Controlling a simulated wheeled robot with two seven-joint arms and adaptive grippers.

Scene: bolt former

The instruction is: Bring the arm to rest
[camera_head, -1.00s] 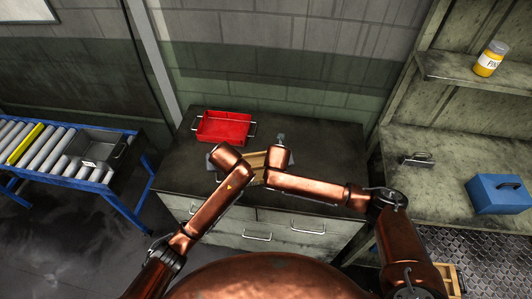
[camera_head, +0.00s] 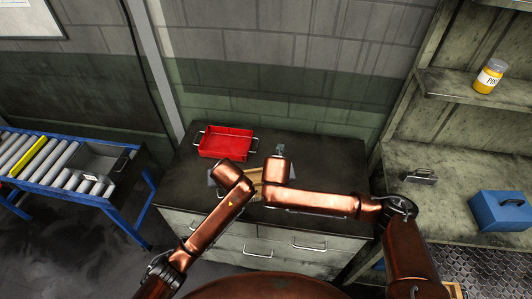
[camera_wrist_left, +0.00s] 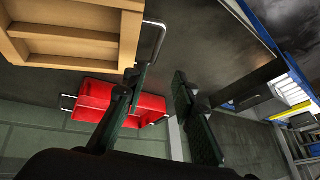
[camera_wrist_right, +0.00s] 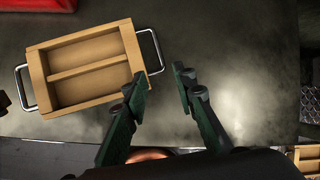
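My left gripper (camera_wrist_left: 160,82) is open and empty in the left wrist view, its two dark green fingers apart. My right gripper (camera_wrist_right: 158,76) is open and empty in the right wrist view, over bare worktop beside a wooden tray. In the head view both copper arms reach over the dark workbench (camera_head: 330,160); the left gripper is hidden behind its own arm, and only a bit of the right gripper (camera_head: 280,150) shows. The wooden tray (camera_wrist_right: 88,64) has two empty compartments and wire handles; in the head view the arms mostly cover it.
A red tray (camera_head: 226,142) stands at the back of the workbench. A roller conveyor (camera_head: 40,165) with a grey bin (camera_head: 98,160) is at the left. At the right are a blue box (camera_head: 502,211) and, on a shelf, a yellow-and-white jar (camera_head: 488,77). The right half of the workbench is clear.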

